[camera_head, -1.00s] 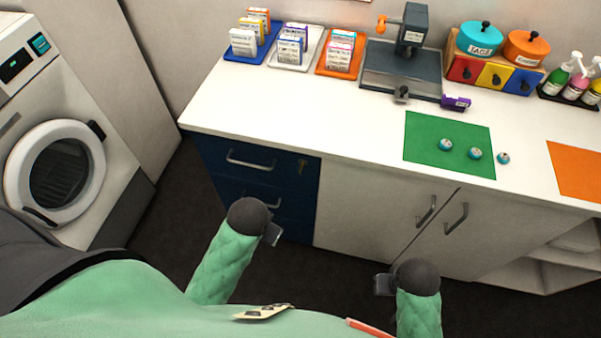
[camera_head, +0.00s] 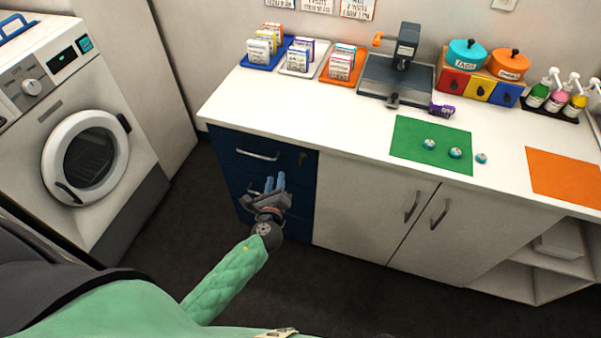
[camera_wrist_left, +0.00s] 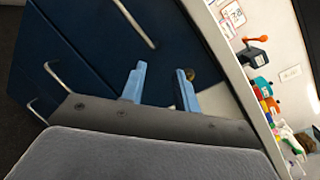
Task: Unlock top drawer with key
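The top drawer (camera_head: 231,143) is the uppermost front of the dark blue drawer unit under the left end of the counter, and it is closed. Its bar handle (camera_head: 257,155) is left of a small brass key or lock (camera_head: 302,158) near the upper right corner. My left gripper (camera_head: 275,181) is in front of the unit, below the lock, with two light blue fingers apart and nothing between them. In the left wrist view the fingers (camera_wrist_left: 160,84) point at the drawer fronts, and the brass piece (camera_wrist_left: 190,75) shows beside the right finger. My right gripper is out of view.
A washing machine (camera_head: 60,115) stands at the left. White cupboard doors (camera_head: 365,200) with handles are right of the drawers. The white counter (camera_head: 340,115) above holds trays, a grey device and pots. The dark floor (camera_head: 310,285) is clear.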

